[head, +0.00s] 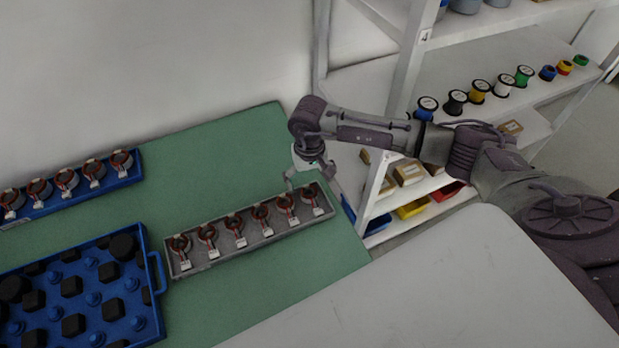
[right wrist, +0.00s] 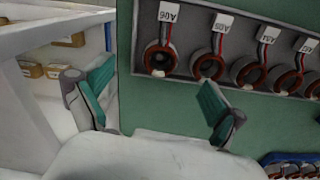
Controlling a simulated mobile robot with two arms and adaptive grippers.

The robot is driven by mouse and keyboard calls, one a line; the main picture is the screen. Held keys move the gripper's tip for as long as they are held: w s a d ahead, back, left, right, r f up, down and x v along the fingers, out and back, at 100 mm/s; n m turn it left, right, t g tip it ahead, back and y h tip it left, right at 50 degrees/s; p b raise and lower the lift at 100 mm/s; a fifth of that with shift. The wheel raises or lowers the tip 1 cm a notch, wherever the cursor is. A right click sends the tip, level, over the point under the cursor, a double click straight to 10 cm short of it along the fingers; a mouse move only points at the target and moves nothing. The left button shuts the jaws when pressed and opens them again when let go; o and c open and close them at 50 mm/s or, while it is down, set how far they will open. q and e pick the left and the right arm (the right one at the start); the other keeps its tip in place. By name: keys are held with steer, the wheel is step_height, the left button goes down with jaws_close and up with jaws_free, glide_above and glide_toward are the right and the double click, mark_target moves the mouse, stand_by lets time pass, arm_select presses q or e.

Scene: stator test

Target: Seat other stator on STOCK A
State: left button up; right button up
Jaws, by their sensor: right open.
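A grey tray (head: 218,263) on the green mat holds a row of several stators with copper-red rings and white tags. Its end stator (head: 310,197) also shows in the right wrist view (right wrist: 161,58), with a tag that seems to read A06. My right gripper (head: 311,176) is above the far right end of this tray. In the right wrist view its fingers (right wrist: 157,85) are spread and empty, short of the row. A blue tray (head: 72,199) at the left holds several similar stators. No STOCK A label is readable. My left gripper is not in view.
A blue crate (head: 153,256) with black blocks and blue pegs stands at the lower left. White shelving (head: 408,75) with spools, boxes and bins stands close to the mat's right side. A pale surface (head: 440,285) lies in front. The mat behind the grey tray is clear.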

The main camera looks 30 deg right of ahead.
step_height(320, 180, up, 12)
stand_by(0.6)
steer(key=shift+a, duration=0.1)
stand_by(0.5)
